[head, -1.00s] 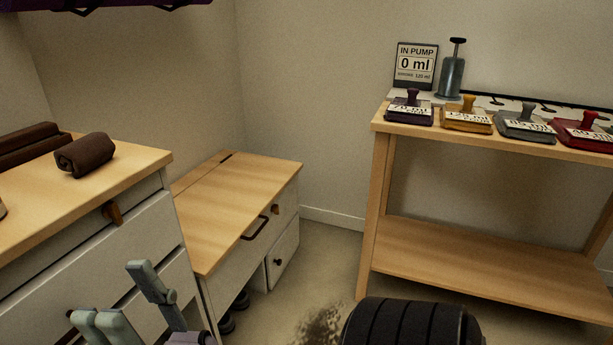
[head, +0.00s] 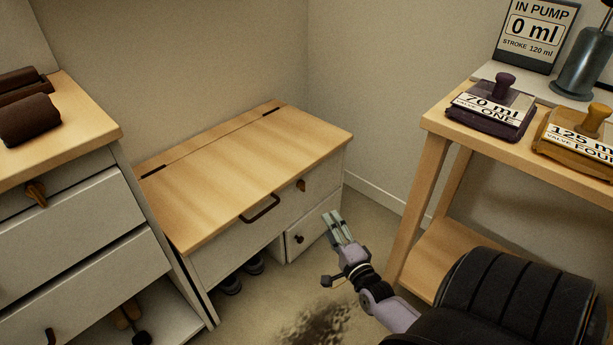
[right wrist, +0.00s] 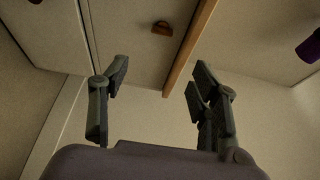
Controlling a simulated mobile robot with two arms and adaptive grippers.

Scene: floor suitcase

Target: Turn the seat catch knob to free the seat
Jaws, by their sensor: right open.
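The seat is the wooden lid (head: 240,165) of a low white bench, lying flat and shut, with dark hinges at its back and a dark handle (head: 260,208) at its front edge. The seat catch knob (head: 301,185) is a small brown wooden piece on the bench front, under the lid's right part. It also shows in the right wrist view (right wrist: 162,28), near the top. My right gripper (head: 339,218) is open and empty, in front of the bench's right end, below and right of the knob and apart from it. My left gripper is out of the head view.
A white drawer cabinet (head: 75,235) with dark rolls on top stands at the left. A wooden table (head: 440,125) with labelled valve blocks and a pump stands at the right. A small drawer (head: 312,230) is under the bench's right end. Shoes lie beneath the bench.

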